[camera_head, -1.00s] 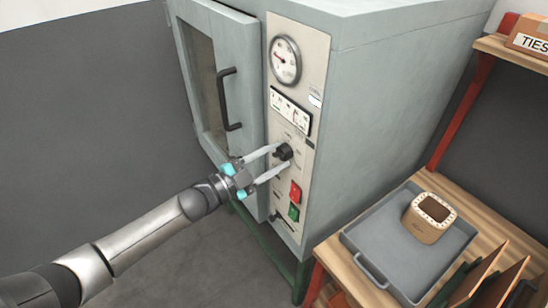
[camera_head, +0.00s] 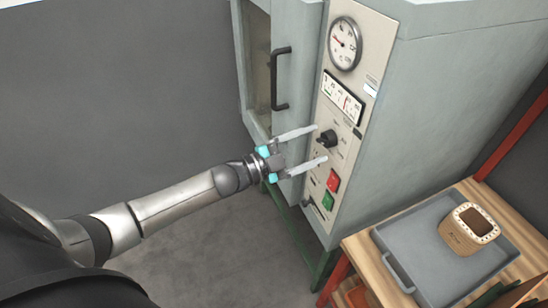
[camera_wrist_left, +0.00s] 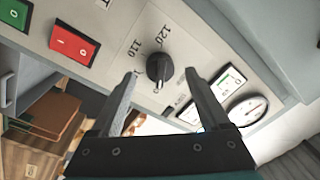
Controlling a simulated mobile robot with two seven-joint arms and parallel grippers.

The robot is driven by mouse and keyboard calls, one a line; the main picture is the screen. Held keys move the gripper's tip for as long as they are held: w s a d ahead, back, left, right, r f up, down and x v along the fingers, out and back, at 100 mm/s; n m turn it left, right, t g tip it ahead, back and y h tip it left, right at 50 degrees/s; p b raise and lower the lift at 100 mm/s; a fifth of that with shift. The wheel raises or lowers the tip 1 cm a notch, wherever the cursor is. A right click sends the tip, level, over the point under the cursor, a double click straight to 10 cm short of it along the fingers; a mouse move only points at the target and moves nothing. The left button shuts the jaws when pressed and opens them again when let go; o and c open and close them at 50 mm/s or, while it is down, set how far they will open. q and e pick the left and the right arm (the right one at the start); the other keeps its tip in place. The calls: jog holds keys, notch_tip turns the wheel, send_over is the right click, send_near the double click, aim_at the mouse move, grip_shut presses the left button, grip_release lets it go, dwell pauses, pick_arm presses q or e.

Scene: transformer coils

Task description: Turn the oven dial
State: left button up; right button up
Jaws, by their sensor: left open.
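The oven (camera_head: 450,110) is a large grey cabinet with a cream control panel on its front. The black dial (camera_head: 327,138) sits mid-panel; in the left wrist view the dial (camera_wrist_left: 159,68) has a pointer and the marks 110 and 120 near it. My left gripper (camera_head: 320,145) is open in front of the panel, with one finger above and one below the dial in the head view. In the left wrist view its fingertips (camera_wrist_left: 162,75) are on either side of the dial, with gaps between. My right gripper is not in view.
Above the dial are a round gauge (camera_head: 345,43) and a display strip (camera_head: 342,98). Below it are a red button (camera_head: 333,181) and a green button (camera_head: 327,200). The oven door handle (camera_head: 281,80) is left. A grey tray (camera_head: 420,262) holding a coil (camera_head: 468,229) is at lower right.

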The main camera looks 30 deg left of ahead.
pick_arm(q)
jog(key=v, duration=1.3)
jog(key=shift+s, duration=0.2)
jog(key=shift+a, duration=0.1)
